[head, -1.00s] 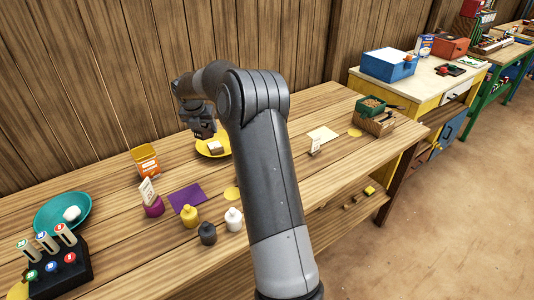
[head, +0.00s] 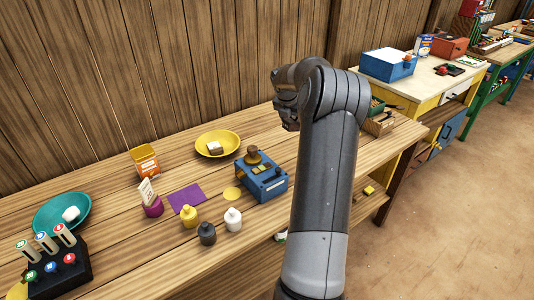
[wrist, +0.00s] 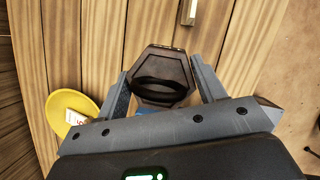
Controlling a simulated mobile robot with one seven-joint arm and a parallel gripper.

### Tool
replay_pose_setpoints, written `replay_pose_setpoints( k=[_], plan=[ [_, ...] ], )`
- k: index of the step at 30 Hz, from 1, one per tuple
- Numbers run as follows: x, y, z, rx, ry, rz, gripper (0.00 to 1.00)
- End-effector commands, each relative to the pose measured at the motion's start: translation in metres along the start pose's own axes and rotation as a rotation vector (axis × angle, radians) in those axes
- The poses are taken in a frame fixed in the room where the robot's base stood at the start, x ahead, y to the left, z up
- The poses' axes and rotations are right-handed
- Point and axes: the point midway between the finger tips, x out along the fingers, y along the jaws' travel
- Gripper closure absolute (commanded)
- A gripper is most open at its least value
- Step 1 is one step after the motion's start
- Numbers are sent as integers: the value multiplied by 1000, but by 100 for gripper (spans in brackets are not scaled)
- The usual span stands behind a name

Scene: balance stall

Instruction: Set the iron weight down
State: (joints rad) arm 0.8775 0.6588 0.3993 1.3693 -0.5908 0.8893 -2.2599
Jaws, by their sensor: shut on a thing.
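The iron weight (wrist: 160,62) is a dark six-sided block with a black loop handle, seen in the wrist view. My gripper (wrist: 159,76) is shut on it, with one finger on each side. The planks of the wooden table (wrist: 100,35) show around the weight; I cannot tell how high it is above them. In the head view my gripper (head: 289,122) is over the back of the table, right of the yellow plate (head: 232,137). My arm hides the weight there.
Small yellow, dark and white weights stand near the front edge. An orange carton (head: 145,160) is at the back left. My arm hides much of the table's right part.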

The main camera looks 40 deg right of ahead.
Motion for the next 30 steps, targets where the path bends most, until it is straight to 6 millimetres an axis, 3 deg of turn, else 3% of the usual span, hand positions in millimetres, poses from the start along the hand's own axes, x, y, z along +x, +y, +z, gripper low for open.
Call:
replay_pose_setpoints(
  k=[3,17,23,30],
  plan=[
    [0,-12,7,18,-4,-5,95],
    [44,-8,-13,13,-4,-3,95],
    [59,17,-22,10,-2,-2,95],
    [84,64,-38,10,-1,-2,95]
  ],
)
